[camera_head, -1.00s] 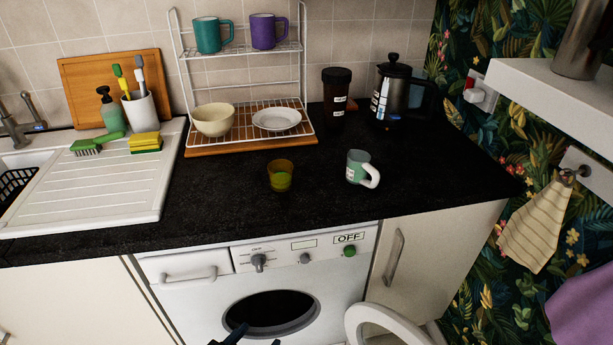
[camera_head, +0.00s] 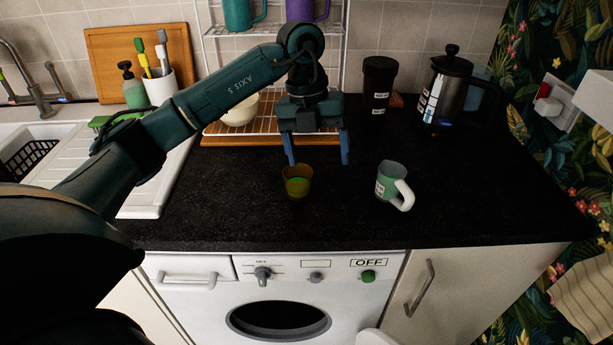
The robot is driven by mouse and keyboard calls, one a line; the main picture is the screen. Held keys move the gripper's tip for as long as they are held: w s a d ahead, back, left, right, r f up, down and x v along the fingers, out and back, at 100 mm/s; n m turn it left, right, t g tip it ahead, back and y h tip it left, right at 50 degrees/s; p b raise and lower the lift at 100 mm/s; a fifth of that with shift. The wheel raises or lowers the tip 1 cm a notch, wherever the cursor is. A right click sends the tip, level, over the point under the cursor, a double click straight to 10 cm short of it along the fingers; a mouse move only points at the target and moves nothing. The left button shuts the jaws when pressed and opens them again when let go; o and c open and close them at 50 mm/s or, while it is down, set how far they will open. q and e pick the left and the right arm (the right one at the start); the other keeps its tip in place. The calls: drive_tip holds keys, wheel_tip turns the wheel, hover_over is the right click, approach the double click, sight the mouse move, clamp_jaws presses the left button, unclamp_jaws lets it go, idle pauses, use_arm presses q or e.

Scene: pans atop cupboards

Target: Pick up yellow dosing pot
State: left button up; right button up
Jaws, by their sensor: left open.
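The yellow dosing pot (camera_head: 297,184) is a small amber translucent cup with green inside. It stands upright on the black worktop, behind the washing machine's front edge. My left gripper (camera_head: 318,161) points down, just above and behind the pot. Its blue fingers are apart, with nothing seen between them. The left fingertip is close to the pot's rim in the picture; I cannot tell whether they touch. My right gripper is not in view.
A green mug with a white handle (camera_head: 394,186) stands right of the pot. Behind are a wire rack (camera_head: 270,120) with a bowl (camera_head: 240,112), a dark jar (camera_head: 378,86) and a coffee press (camera_head: 446,88). The sink drainer (camera_head: 150,200) lies left. The worktop front is clear.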

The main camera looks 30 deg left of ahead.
use_arm(q)
wheel_tip(320, 180, up, 3)
drive_tip(key=n+y, duration=0.1)
drive_tip(key=y, duration=0.1)
hover_over(298, 179)
drive_tip(key=s+d, duration=0.2)
drive_tip(key=f, duration=0.7)
drive_tip(key=shift+a+f, duration=0.15)
drive_tip(key=shift+a, duration=0.2)
drive_tip(key=shift+s+f+p, duration=0.1)
drive_tip(key=shift+f+p, duration=0.25)
drive_tip(key=shift+f, duration=2.5)
drive_tip(key=c, duration=1.1)
drive_tip(key=shift+c, duration=0.2)
